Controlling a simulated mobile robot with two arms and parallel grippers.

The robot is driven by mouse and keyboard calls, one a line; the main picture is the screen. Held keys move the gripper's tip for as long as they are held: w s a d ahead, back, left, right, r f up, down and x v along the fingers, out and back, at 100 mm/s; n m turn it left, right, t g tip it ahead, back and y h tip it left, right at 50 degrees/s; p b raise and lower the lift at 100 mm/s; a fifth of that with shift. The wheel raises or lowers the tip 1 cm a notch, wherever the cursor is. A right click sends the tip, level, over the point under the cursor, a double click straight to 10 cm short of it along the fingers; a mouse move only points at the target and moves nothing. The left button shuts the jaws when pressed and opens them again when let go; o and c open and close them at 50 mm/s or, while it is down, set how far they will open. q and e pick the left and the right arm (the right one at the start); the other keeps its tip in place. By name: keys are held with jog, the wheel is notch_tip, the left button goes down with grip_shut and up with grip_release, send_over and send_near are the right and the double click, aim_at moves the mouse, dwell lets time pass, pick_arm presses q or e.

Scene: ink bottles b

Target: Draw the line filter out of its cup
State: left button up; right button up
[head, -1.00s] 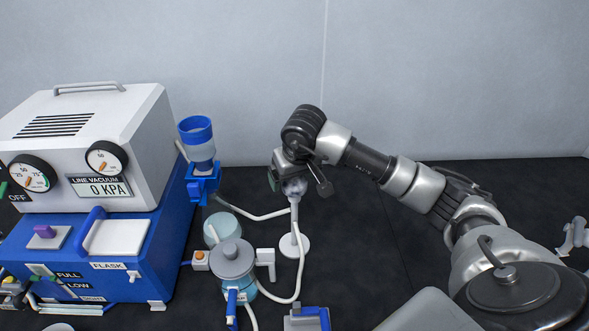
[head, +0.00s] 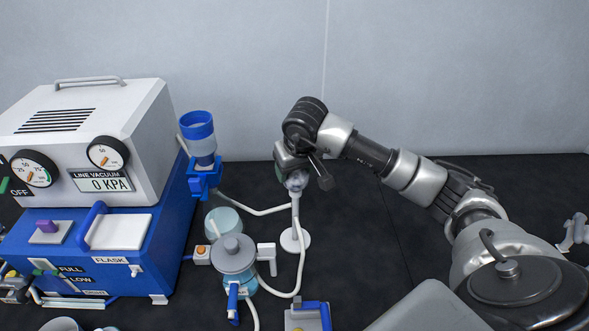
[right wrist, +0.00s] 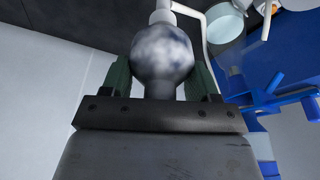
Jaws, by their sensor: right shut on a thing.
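The line filter appears to be the rounded, mottled grey-white body (head: 297,181) at the top of a slim white post on a round base (head: 294,240). In the right wrist view the filter (right wrist: 162,56) fills the space between two dark green fingers. My right gripper (head: 284,174) is shut on it from above. A white fitting (right wrist: 161,16) sits at the filter's far end, with a white tube beside it. I cannot tell whether this fitting is the cup, or whether the filter is still seated. My left gripper is not in view.
A blue and white vacuum unit (head: 85,145) stands at the left, its display reading 0 KPA. A blue-rimmed funnel (head: 198,143), a lidded flask (head: 233,262) and white tubing (head: 298,265) are close to the post. The dark bench right of the post is mostly clear.

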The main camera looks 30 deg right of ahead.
jog(key=shift+r+p, duration=0.55)
jog(key=shift+r, duration=0.6)
jog(key=shift+r+p, duration=0.9)
jog(key=shift+r, duration=1.1)
